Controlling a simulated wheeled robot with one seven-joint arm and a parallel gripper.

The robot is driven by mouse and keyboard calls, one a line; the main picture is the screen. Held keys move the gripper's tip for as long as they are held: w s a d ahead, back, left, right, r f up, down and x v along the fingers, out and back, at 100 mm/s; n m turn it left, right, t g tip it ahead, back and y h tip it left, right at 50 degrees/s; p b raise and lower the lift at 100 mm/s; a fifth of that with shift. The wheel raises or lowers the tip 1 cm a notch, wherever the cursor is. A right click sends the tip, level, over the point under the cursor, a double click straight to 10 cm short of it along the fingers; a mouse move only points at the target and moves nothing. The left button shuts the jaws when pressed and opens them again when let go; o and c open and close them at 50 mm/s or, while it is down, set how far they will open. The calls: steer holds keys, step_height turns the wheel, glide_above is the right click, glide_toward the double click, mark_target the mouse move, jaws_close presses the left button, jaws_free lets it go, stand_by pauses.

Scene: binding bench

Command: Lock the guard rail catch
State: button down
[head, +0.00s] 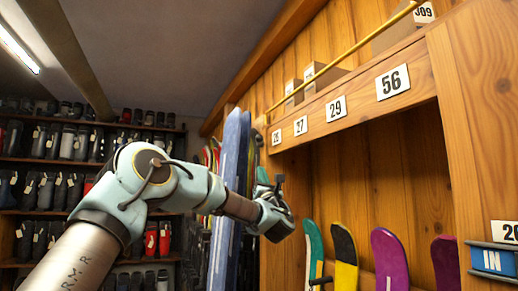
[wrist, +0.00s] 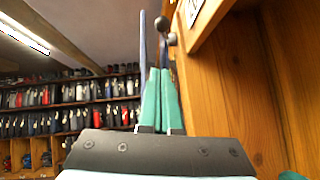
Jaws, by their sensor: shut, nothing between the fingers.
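The yellow guard rail (head: 345,58) runs along the front of the top shelf of the wooden rack. A dark knobbed lever, which looks like the catch, shows at the rack's left end (head: 258,140). In the wrist view a dark round knob (wrist: 162,23) sits just beyond my fingertips, beside the wood edge. My gripper (head: 262,173) is below the lever in the head view. Its teal fingers (wrist: 160,72) are together and hold nothing. I cannot tell whether they touch the lever. The catch's lock state is not clear.
Cardboard boxes (head: 318,75) stand behind the rail. Blue boards (head: 231,150) stand upright just left of my gripper. Coloured boards (head: 345,255) stand in the bay at the right. Shelves of boots (head: 70,145) line the far wall.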

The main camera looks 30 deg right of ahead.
mark_target(259, 141)
steer(key=w+d+r+p, duration=0.2)
steer(key=w+r+p, duration=0.4)
steer(key=r+p, duration=0.2)
steer(key=shift+w+d+r, duration=0.2)
steer(key=shift+d+r, duration=0.15)
steer(key=shift+r, duration=0.45)
steer(key=shift+b, duration=0.3)
steer(key=shift+s+r+g, duration=0.1)
steer(key=shift+r+g, duration=0.1)
steer(key=shift+g, duration=0.2)
